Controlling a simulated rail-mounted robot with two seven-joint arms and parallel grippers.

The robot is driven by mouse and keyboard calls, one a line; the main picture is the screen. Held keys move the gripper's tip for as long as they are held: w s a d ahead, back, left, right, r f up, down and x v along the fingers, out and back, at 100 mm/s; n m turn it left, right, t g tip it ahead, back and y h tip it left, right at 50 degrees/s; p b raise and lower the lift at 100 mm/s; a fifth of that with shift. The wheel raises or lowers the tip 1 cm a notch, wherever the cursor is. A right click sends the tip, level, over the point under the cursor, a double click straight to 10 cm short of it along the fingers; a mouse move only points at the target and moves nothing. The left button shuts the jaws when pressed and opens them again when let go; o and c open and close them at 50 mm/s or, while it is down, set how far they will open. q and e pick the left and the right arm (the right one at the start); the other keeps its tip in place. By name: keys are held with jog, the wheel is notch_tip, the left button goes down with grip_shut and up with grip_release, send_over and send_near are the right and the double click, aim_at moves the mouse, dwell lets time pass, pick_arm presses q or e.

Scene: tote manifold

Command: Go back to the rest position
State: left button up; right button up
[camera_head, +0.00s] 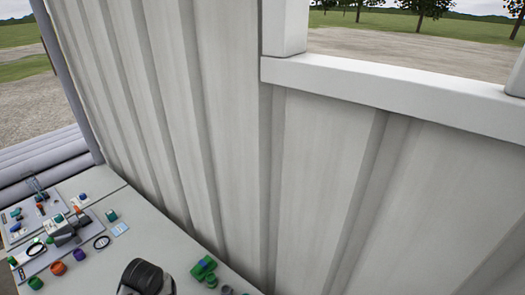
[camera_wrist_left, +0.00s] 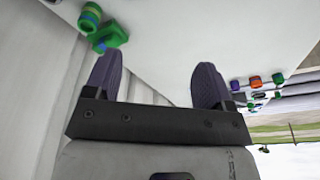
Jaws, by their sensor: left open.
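My left gripper (camera_wrist_left: 157,80) shows in the left wrist view. A green part with a blue piece (camera_wrist_left: 103,32) is to the upper left of the fingers. It also shows near the bottom of the head view (camera_head: 204,268). My right gripper is in neither view.
A tall ribbed white wall (camera_head: 190,120) rises beside the light grey table (camera_head: 150,245). Panels with coloured parts lie at the table's left end, with a purple cup (camera_head: 79,254), an orange cup (camera_head: 58,268) and a black ring (camera_head: 101,242). The table's middle has bare room.

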pick_arm(q)
notch_tip(320, 180, up, 9)
jog(key=w+d+m+t, duration=0.2)
jog(key=d+m+t, duration=0.1)
jog(key=m+t, duration=0.15)
jog(key=s+d+r+m+t, duration=0.2)
jog(key=s+d+r+m, duration=0.15)
jog(key=s, duration=0.35)
jog(key=s+d+f+n+g, duration=0.1)
jog(key=s+f+g, duration=0.1)
jog(key=s+f, duration=0.5)
jog(key=s+d+f+n+g+h, duration=0.1)
jog(key=s+d+f+g, duration=0.1)
jog(key=s, duration=1)
jog(key=s+d+f+g, duration=0.1)
jog(key=s+f, duration=0.4)
jog(key=s, duration=0.4)
notch_tip(320, 180, up, 17)
jog(key=p, duration=1.7)
